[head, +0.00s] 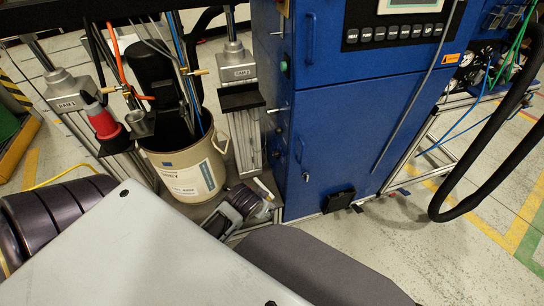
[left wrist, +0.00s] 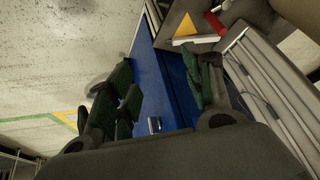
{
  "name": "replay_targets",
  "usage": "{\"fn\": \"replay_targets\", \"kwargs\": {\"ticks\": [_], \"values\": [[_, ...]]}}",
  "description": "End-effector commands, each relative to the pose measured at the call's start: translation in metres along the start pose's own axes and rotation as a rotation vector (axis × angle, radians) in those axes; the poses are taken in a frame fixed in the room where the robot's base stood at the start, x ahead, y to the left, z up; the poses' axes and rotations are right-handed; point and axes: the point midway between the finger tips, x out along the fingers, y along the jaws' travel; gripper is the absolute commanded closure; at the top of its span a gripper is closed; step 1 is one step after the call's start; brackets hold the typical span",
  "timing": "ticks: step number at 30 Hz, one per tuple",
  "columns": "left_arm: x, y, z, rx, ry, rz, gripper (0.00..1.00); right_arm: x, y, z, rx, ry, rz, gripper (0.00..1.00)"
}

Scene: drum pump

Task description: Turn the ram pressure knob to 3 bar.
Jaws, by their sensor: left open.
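I cannot make out the ram pressure knob in either view. Round gauges (head: 467,60) sit on the frame at the right in the head view; they are too small to read. My left gripper (head: 262,200) is low, between the drum and the blue cabinet (head: 335,140), in front of the ram 2 post. In the left wrist view its two dark fingers (left wrist: 157,72) are spread apart with nothing between them, and the blue cabinet shows beyond. My right gripper is not in view.
A beige drum (head: 185,168) with hoses stands left of the cabinet, between the ram 1 post (head: 70,98) and ram 2 post (head: 237,75). A red cone-shaped part (head: 104,124) is beside the drum. A thick black hose (head: 497,160) loops at the right. Open floor lies in front of the cabinet.

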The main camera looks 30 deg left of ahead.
Motion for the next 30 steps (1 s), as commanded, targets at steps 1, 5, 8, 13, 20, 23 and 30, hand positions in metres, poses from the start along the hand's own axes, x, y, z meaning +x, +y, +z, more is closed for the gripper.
{"fn": "replay_targets", "kwargs": {"ticks": [1, 5, 8, 13, 20, 23, 30], "values": [[0.0, -0.006, -0.005, -0.009, 0.022, -0.014, 0.49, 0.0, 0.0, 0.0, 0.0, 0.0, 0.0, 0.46], [0.002, -0.02, -0.018, -0.038, 0.083, -0.045, 0.49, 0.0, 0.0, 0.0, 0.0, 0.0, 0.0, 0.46], [0.005, -0.031, -0.029, -0.06, 0.134, -0.069, 0.49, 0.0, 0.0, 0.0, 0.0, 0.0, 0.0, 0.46], [0.011, -0.055, -0.051, -0.102, 0.249, -0.113, 0.49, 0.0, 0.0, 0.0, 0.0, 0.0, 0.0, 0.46], [0.02, -0.09, -0.081, -0.146, 0.437, -0.154, 0.49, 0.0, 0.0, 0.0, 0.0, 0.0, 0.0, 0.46], [0.023, -0.103, -0.092, -0.155, 0.515, -0.159, 0.49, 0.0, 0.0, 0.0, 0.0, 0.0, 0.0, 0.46], [0.026, -0.128, -0.115, -0.157, 0.692, -0.14, 0.49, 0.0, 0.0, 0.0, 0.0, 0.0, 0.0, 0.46]]}}
